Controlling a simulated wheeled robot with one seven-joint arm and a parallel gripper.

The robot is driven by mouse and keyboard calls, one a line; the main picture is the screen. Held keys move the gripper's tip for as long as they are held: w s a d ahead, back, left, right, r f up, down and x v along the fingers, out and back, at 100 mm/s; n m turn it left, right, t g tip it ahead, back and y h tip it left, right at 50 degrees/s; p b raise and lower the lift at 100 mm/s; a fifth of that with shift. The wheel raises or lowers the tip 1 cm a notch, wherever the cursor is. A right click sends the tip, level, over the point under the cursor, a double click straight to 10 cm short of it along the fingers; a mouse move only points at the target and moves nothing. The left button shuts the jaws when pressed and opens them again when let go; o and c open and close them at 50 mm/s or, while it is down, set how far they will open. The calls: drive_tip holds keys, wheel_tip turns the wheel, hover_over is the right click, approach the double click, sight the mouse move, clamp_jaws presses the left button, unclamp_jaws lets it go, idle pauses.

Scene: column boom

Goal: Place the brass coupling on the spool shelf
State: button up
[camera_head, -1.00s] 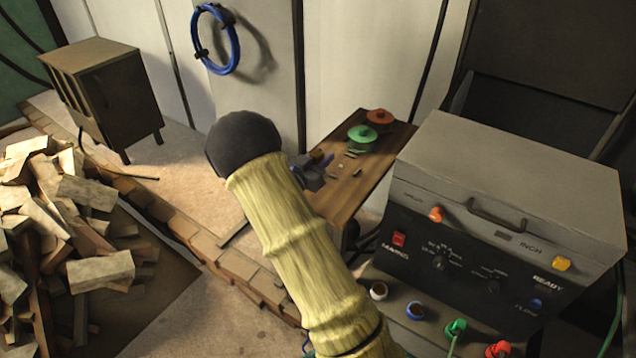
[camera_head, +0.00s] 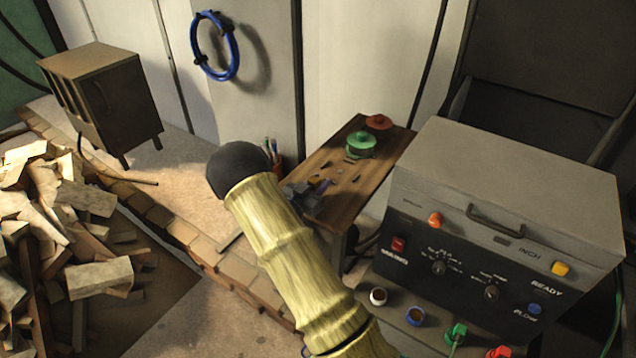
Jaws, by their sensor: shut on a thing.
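The spool shelf (camera_head: 372,176) is a brown wooden board right of centre. A green spool (camera_head: 360,145) and an orange-red spool (camera_head: 378,122) stand at its far end. My gripper (camera_head: 316,186), small and dark grey with a bluish part, shows past my yellow-sleeved arm, over the near left part of the shelf in the picture. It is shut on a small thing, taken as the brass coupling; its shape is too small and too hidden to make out. I cannot tell whether it touches the board. Several small dark marks or pieces show on the board beside the gripper.
A grey control box (camera_head: 505,190) stands close to the right of the shelf. A red holder with tools (camera_head: 275,158) is behind my arm. Bare wood shows on the shelf's right side. A brown cabinet (camera_head: 105,95) and a pile of split wood (camera_head: 70,220) are at left.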

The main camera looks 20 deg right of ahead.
drive_tip(key=shift+f, duration=0.15)
drive_tip(key=o, duration=1.1)
drive_tip(key=shift+c, duration=0.2)
drive_tip(key=shift+r, duration=0.25)
drive_tip(key=shift+s+a+f, duration=0.1)
drive_tip(key=shift+a, duration=0.2)
drive_tip(key=b+v, duration=0.2)
drive_tip(key=v, duration=0.9)
drive_tip(key=shift+a, duration=0.15)
drive_tip(key=shift+s, duration=0.1)
